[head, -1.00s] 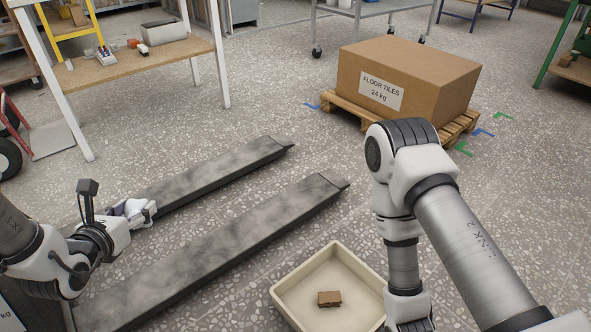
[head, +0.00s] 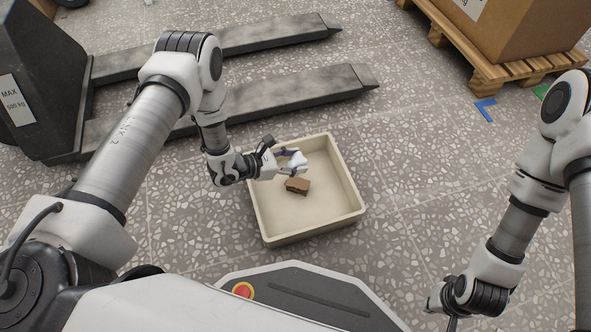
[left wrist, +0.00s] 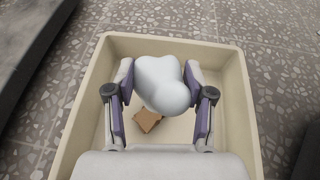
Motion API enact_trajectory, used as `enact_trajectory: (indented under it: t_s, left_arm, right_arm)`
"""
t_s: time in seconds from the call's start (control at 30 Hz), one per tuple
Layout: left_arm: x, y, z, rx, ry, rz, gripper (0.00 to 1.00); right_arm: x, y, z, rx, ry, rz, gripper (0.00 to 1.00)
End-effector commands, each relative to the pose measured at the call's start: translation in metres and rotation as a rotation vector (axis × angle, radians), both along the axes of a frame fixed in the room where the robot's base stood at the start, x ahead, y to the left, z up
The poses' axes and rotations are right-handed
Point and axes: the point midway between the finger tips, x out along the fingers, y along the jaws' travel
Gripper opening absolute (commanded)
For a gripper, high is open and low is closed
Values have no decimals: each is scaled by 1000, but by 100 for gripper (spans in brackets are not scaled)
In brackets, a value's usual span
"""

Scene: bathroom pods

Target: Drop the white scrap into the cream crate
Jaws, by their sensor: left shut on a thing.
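The white scrap (head: 297,158) is a small, rounded white lump. My left gripper (head: 291,161) is shut on it, and the left wrist view shows the scrap (left wrist: 163,82) between the two purple-padded fingers. The cream crate (head: 348,172) stands on the floor in front of my base. The gripper and scrap are over the crate's inside, towards its upper left part; the height above its floor is hard to tell. My right gripper (head: 440,305) is low at the right, partly cut off by the picture's bottom edge, and its fingers are not clear.
A brown scrap (head: 297,185) lies in the crate, and it also shows in the left wrist view (left wrist: 147,120). Dark forks (head: 300,95) of a pallet truck lie beyond the crate. A wooden pallet (head: 490,75) with a large carton (head: 520,30) stands at the upper right. Floor right of the crate is clear.

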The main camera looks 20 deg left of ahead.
Motion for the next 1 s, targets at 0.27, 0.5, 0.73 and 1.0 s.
enact_trajectory:
  t_s: [0.27, 0.5, 0.73, 1.0]
  left_arm:
    - [-9, 0, -33, -3, 0, -26, 27]
    - [-9, -1, -68, -3, 0, -25, 27]
    - [-9, -1, -77, -3, 0, -25, 27]
    - [-9, -1, -75, -2, 1, -25, 82]
  right_arm:
    - [1, 0, -17, 0, -2, -3, 0]
    - [3, -1, -48, -1, -8, -8, 0]
    - [4, -1, -54, -2, -12, -8, 0]
    - [4, -1, -53, -1, -12, -8, 0]
